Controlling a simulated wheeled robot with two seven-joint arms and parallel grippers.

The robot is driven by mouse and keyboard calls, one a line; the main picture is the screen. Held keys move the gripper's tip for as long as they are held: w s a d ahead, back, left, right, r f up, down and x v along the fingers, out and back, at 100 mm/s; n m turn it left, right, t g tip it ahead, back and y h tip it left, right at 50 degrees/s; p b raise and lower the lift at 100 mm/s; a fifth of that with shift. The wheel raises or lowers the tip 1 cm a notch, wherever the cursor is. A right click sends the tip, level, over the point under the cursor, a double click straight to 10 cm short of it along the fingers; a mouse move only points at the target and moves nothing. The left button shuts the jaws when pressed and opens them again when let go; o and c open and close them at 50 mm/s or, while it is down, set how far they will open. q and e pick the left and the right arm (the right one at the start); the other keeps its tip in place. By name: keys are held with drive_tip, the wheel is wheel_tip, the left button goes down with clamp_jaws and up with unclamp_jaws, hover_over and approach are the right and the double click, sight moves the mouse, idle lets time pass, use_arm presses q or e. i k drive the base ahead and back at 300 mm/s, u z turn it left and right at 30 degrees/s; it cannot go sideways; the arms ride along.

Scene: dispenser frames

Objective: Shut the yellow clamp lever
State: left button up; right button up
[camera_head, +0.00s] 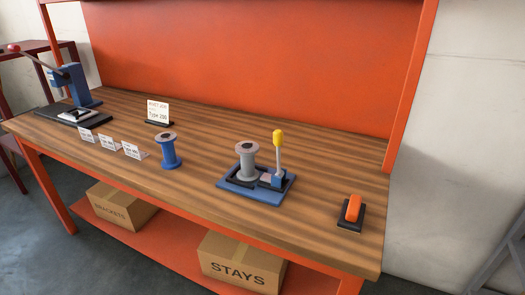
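The yellow clamp lever (278,141) stands upright on a pale rod at the right side of a blue clamp base (239,187). The base lies on the wooden workbench, right of its middle. A grey spool (247,161) stands upright on the base, just left of the lever. A small blue block holds the lever's foot. Neither of my grippers shows in the head view.
A blue spool (169,152) and several small cards stand left of the clamp on the bench (205,120). A blue press (77,88) is at the far left. An orange-topped switch (353,208) is at the right. Boxes sit on the lower shelf.

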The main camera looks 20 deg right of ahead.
sight(278, 135)
drive_tip(key=k, duration=0.5)
drive_tip(key=u, duration=1)
drive_tip(key=i, duration=0.7)
drive_tip(key=z, duration=1)
